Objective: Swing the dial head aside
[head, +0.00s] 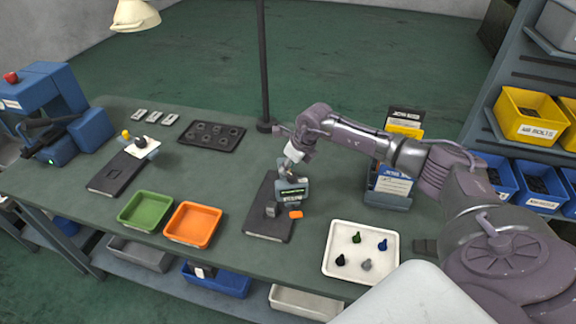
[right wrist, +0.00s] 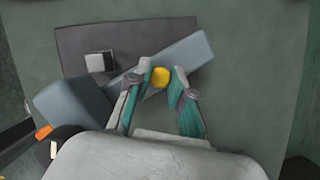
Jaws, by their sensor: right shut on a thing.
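The dial head (head: 292,192), a grey-blue box with a small lit display, stands over a dark base plate (head: 262,228) on the bench. In the right wrist view the dial head (right wrist: 72,104) lies at one end of a grey-blue bar that crosses the plate (right wrist: 130,42) diagonally. A yellow knob (right wrist: 160,78) stands on the bar. My right gripper (head: 289,163) reaches down at the dial head; in the wrist view its fingers (right wrist: 161,74) are shut on the yellow knob. A small metal block (head: 271,210) sits on the plate, clear of the bar. My left gripper is out of view.
An orange piece (head: 296,214) is by the dial head. A white tray (head: 333,268) with several small parts lies to the right, orange (head: 192,240) and green (head: 128,226) trays to the left. A dark post (head: 264,70) and a document holder (head: 386,201) stand behind.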

